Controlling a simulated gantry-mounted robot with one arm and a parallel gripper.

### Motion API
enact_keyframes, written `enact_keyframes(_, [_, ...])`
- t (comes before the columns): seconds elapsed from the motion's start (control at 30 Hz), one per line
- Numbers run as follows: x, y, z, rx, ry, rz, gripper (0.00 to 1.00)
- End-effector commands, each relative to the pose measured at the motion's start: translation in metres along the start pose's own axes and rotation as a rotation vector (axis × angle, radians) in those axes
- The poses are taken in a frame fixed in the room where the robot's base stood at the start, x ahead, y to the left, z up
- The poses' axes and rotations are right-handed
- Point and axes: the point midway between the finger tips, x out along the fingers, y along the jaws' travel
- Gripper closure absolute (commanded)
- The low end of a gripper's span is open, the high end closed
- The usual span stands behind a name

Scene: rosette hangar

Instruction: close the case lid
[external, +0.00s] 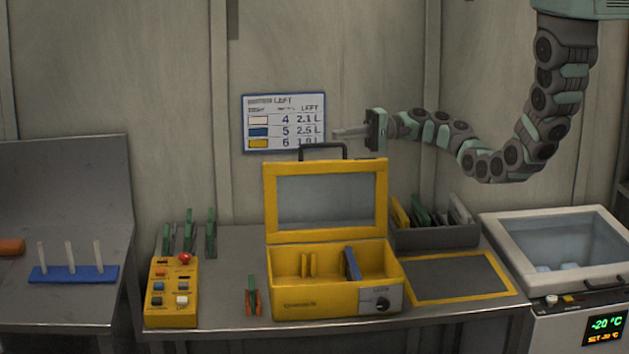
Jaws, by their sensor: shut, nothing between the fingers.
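The yellow case (291,307) stands on the grey table with its front facing the camera. Its lid (269,200) is open and stands nearly upright at the back, with a clear window and a dark handle (323,147) on top. Inside the case are yellow dividers (308,265) and a blue upright piece (352,264). My gripper (340,133) is shut and empty. In the picture it is just above and right of the handle, pointing left; whether it touches the lid I cannot tell.
A yellow button box (172,290) and green-handled pieces (210,232) are left of the case. A grey bin (433,237) and a yellow-bordered mat (456,277) are to its right. A freezer (560,300) stands at the far right. A sign (284,123) hangs behind the lid.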

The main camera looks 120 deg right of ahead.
Motion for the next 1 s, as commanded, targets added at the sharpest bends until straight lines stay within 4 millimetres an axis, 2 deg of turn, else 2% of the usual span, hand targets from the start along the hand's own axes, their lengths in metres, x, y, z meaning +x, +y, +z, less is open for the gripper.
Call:
enact_keyframes(0.1, [0.026, -0.004, 0.002, -0.001, -0.006, 0.0, 1.0])
enact_keyframes(0.27, [0.055, -0.003, 0.003, 0.001, -0.004, -0.001, 1.0])
enact_keyframes(0.4, [0.056, -0.002, 0.021, 0.0, -0.001, 0.0, 1.0])
enact_keyframes(0.6, [0.059, -0.001, 0.036, -0.001, -0.001, 0.0, 1.0])
enact_keyframes(1.0, [0.06, 0.0, 0.039, -0.002, 0.0, 0.0, 1.0])
